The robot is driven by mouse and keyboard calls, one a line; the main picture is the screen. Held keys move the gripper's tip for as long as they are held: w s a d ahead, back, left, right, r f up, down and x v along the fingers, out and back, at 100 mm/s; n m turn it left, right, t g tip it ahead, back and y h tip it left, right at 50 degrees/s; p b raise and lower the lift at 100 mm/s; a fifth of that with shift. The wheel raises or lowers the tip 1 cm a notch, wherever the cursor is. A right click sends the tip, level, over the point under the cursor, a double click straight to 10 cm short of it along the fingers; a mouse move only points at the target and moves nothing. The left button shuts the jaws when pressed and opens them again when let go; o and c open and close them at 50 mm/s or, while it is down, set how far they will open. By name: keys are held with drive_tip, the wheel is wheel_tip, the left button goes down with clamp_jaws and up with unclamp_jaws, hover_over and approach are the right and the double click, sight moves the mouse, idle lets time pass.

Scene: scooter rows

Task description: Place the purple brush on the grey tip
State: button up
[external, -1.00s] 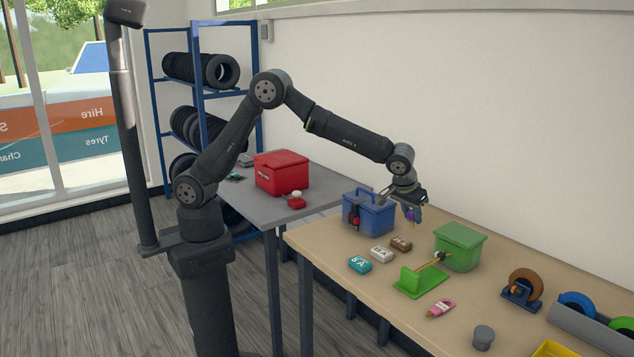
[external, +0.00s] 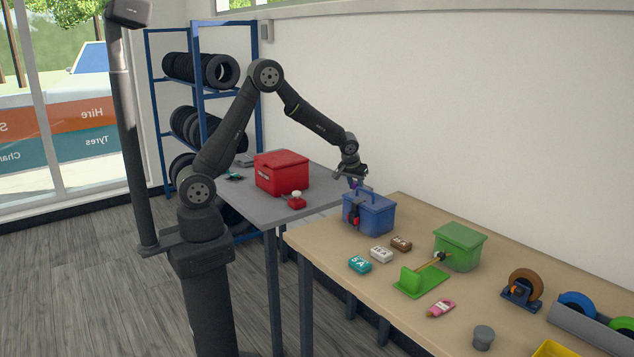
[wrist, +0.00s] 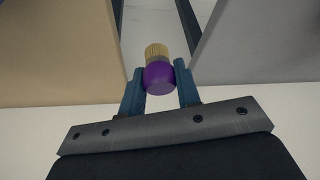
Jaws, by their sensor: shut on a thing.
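The purple brush (wrist: 159,77), with a purple round handle and tan bristles, is held between the two fingers of my gripper (wrist: 160,85) in the wrist view. The bristles point away from the gripper. In the external view my gripper (external: 354,181) is up in the air, above and behind the blue box, near the gap between the two tables. The brush is small and partly hidden there. No part is clearly a grey tip; the grey surfaces I see are the grey table (external: 263,208) and a small grey cup (external: 483,338).
A red box (external: 281,173) and a small red item with a white top (external: 297,199) stand on the grey table. The wooden table (external: 320,247) holds a blue box (external: 370,213), a green box (external: 460,247) and several small items. The grey table's right part is clear.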

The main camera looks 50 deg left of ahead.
sight(325, 204)
drive_tip(key=s+a+f+m, duration=0.1)
drive_tip(key=s+a, duration=0.1)
drive_tip(key=a, duration=0.1)
drive_tip(key=s+a+f+m+h, duration=0.1)
drive_tip(key=s+a, duration=0.2)
drive_tip(key=s+a+f+m, duration=0.1)
drive_tip(key=s+a+f, duration=0.1)
drive_tip(key=a, duration=0.2)
drive_tip(key=shift+s+m, duration=0.35)
drive_tip(key=shift+m, duration=0.05)
wheel_tip(325, 204, up, 20)
drive_tip(key=f, duration=0.1)
drive_tip(key=w+a+n+y, duration=0.15)
drive_tip(key=a+n, duration=0.25)
drive_tip(key=a, duration=1.9)
drive_tip(key=s+a+n+y, duration=0.15)
drive_tip(key=s+a, duration=0.25)
drive_tip(key=a, duration=0.8)
drive_tip(key=s+a+n, duration=0.3)
drive_tip(key=s+a, duration=0.1)
drive_tip(key=a, duration=0.7)
drive_tip(key=shift+m+g, duration=0.25)
drive_tip(key=shift+g, duration=0.05)
wheel_tip(325, 204, down, 17)
drive_tip(key=shift+s+f, duration=0.1)
drive_tip(key=shift+s, duration=0.05)
drive_tip(key=shift+f, duration=1.95)
